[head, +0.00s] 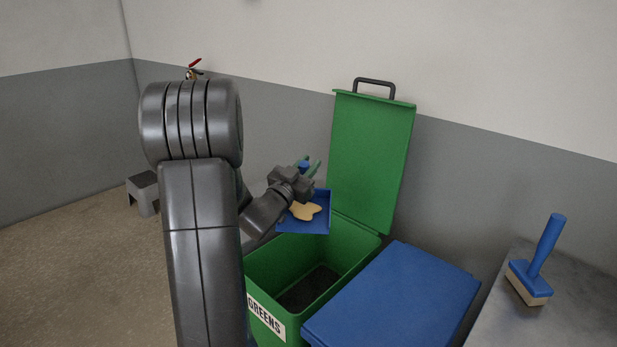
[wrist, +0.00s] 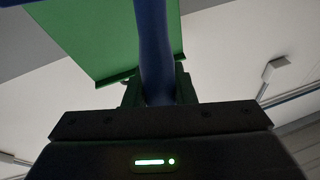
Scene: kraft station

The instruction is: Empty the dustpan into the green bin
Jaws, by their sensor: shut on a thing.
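The blue dustpan (head: 291,226) is held over the green bin (head: 347,254), near the bin's back left. A tan, flat pile (head: 306,211) lies on the dustpan. My gripper (head: 305,168) is shut on the dustpan's blue handle, which also shows in the wrist view (wrist: 153,45) between the fingers (wrist: 158,90). The green bin stands open, its lid (head: 371,160) raised upright against the wall. A white label on its front reads GREENS. The bin's inside shows a dark bottom. My arm hides the bin's left side.
A bin with a closed blue lid (head: 395,300) stands right of the green bin. A blue-handled brush (head: 538,265) stands on a grey table (head: 575,310) at the right.

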